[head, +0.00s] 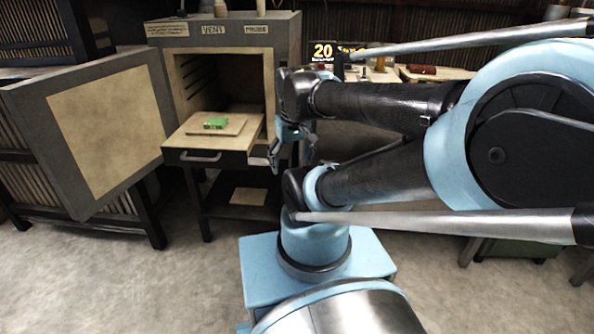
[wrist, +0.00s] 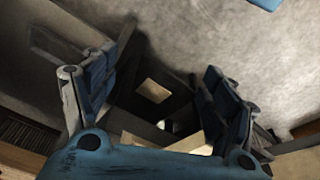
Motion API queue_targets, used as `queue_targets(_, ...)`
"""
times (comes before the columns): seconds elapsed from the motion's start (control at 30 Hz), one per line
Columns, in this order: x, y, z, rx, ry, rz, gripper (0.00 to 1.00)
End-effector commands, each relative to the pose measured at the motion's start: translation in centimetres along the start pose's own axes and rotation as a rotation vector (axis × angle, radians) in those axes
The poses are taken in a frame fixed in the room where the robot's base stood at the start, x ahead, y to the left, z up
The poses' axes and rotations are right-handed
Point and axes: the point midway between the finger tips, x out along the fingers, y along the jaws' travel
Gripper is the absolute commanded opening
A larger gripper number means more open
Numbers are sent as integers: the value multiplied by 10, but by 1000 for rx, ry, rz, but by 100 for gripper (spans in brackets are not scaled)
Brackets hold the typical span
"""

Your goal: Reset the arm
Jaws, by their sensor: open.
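My gripper (head: 274,158) hangs at the end of my folded arm in the head view, in front of the right side of an open kiln-like oven (head: 285,62). Its two blue and black fingers are spread wide in the wrist view (wrist: 165,95), with nothing held between them. It is to the right of the pulled-out shelf (head: 190,137), which carries a small green block (head: 215,122). I cannot tell from the head view whether the gripper touches the oven front.
The oven's thick door (head: 100,125) stands swung open at the left. A dark stand with a lower shelf (head: 249,196) is under the oven. A bench with small objects (head: 437,73) is at the back right. The concrete floor (head: 130,285) at front left is clear.

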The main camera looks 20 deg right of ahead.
Motion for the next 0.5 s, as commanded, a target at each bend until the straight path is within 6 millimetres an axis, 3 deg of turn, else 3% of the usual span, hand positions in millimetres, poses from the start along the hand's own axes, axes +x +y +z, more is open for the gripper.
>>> queue_targets(0.17,19,13,23,75,11,7,78)
queue_targets(0.5,22,13,26,91,14,7,78)
